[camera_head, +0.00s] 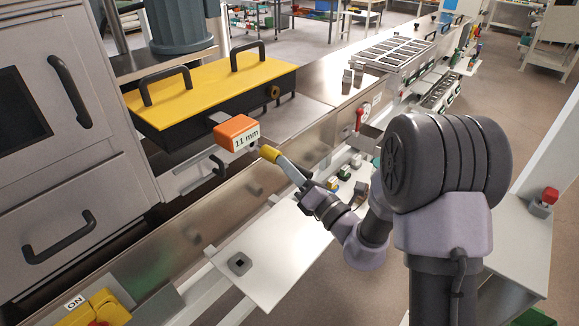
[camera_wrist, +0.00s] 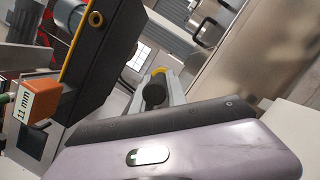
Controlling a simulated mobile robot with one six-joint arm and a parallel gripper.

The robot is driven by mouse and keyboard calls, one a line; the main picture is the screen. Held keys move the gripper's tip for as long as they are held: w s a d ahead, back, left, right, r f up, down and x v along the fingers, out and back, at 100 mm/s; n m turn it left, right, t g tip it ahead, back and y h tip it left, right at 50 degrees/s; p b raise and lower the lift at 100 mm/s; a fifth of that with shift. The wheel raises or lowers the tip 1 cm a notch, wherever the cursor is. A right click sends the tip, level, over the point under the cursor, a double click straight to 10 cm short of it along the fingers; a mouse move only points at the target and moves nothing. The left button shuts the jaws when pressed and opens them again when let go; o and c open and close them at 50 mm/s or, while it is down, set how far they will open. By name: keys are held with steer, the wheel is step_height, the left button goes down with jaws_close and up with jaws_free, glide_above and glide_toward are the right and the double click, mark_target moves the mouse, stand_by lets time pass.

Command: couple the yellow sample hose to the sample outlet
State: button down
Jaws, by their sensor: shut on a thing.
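My gripper (camera_head: 292,171) is shut on a short piece with a yellow end (camera_head: 269,153), which looks like the yellow sample hose's end. In the wrist view the yellow end (camera_wrist: 158,71) shows beyond a dark round part between the fingers; no trailing hose is visible. A brass-ringed round port (camera_head: 274,92), perhaps the sample outlet, sits on the end face of a black box with a yellow lid. It also shows in the wrist view (camera_wrist: 95,19). The yellow end is apart from the port, nearer the camera and lower in the head view.
An orange block (camera_head: 236,132) labelled "11 mm" projects from the black box (camera_head: 215,98) close to the yellow end. Two dark handles stand on the yellow lid. A white shelf (camera_head: 275,255) lies below my gripper. A steel rail runs behind it. Trays stand farther back right.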

steer(key=shift+w+a, duration=0.1)
stand_by(0.3)
steer(key=shift+w+a+p, duration=1)
steer(key=shift+a, duration=0.3)
steer(key=c, duration=1.3)
jaws_free()
steer(key=shift+o, duration=0.2)
